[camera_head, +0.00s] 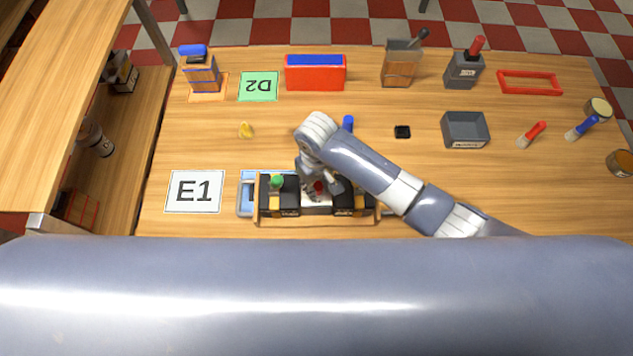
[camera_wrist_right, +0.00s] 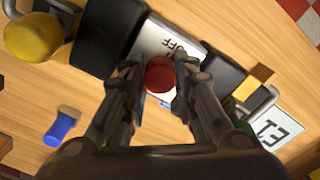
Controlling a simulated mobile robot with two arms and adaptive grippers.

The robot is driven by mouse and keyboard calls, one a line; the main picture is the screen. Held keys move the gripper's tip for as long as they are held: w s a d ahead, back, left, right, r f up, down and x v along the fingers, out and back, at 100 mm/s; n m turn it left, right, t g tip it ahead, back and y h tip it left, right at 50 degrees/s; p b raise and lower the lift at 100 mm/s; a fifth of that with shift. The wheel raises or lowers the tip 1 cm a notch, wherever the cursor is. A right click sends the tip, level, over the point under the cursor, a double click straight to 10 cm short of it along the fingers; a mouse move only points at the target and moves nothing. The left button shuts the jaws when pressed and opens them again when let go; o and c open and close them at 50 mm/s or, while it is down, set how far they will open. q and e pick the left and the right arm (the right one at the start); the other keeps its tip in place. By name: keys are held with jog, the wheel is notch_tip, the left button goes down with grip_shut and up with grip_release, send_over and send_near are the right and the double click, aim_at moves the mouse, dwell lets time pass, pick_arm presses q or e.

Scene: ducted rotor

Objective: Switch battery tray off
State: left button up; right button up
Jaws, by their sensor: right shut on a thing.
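The battery tray (camera_head: 257,212) stands at the front of the table, with black blocks on both sides of a white plate (camera_head: 316,207). A red knob (camera_wrist_right: 160,74) rises from the white plate, which shows the letters OFF in the right wrist view (camera_wrist_right: 163,45). My right gripper (camera_head: 322,186) reaches down over the middle of the tray. Its fingers are shut on the red knob from both sides. A green knob (camera_head: 277,181) sits on the tray's left block. My left gripper is not in view.
An E1 card (camera_head: 195,191) lies left of the tray. A blue-handled piece (camera_head: 348,123) and a small black block (camera_head: 402,132) lie behind it. A red box (camera_head: 315,73), a grey bin (camera_head: 465,130) and several tools stand farther back and right.

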aim_at(316, 186)
jog(key=n, duration=0.4)
dwell(0.6)
jog(key=o, duration=1.1)
jog(key=shift+r, duration=0.15)
notch_tip(316, 186, up, 12)
jog(key=shift+f, duration=0.1)
